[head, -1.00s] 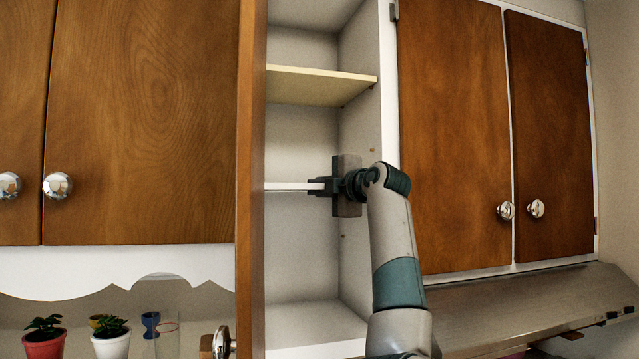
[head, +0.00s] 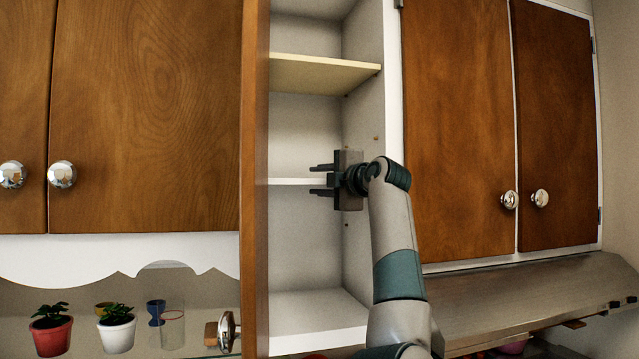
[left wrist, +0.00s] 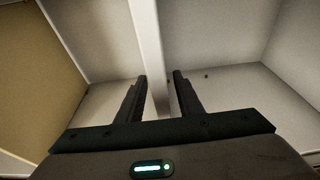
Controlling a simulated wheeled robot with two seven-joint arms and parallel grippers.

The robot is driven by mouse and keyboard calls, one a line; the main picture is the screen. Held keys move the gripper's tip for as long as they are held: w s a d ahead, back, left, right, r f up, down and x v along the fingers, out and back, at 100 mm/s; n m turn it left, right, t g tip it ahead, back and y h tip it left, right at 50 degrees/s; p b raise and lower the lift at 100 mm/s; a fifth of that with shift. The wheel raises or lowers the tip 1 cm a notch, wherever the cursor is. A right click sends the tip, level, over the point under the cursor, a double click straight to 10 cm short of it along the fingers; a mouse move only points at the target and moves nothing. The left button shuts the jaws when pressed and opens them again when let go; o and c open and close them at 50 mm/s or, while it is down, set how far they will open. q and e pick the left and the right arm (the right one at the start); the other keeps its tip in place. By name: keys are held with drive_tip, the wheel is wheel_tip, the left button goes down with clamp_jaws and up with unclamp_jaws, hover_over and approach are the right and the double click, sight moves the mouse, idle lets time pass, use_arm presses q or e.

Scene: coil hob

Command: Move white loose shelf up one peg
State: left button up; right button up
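The white loose shelf (head: 295,182) lies about level across the open cabinet, below a fixed cream shelf (head: 320,74). My left gripper (head: 320,180) is at the shelf's front edge near the right wall. Its fingers are apart, one above and one below the shelf, with a clear gap over it. In the left wrist view the shelf (left wrist: 147,40) runs between the open fingers (left wrist: 160,76). Small dark spots on the right wall, one above (head: 376,138) and one below (head: 346,225) the shelf, look like pegs or holes. The shelf's left end is hidden behind the door. My right gripper is not in view.
The open cabinet door (head: 254,200) stands edge-on at the left. The cabinet's right wall (head: 365,240) is close beside my gripper. A sloping metal hood (head: 530,300) lies at lower right. Potted plants (head: 116,332) stand at lower left. The bay below the shelf is empty.

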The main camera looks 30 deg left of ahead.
use_arm(q)
drive_tip(key=shift+f, duration=0.15)
drive_tip(key=shift+s+d+f+b, duration=0.1)
drive_tip(key=shift+d+b, duration=0.25)
drive_tip(key=shift+d, duration=0.05)
drive_tip(key=b+v, duration=0.7)
drive_tip(key=v, duration=0.9)
drive_tip(key=shift+s+d+r+b, duration=0.25)
drive_tip(key=shift+s+d+b, duration=0.05)
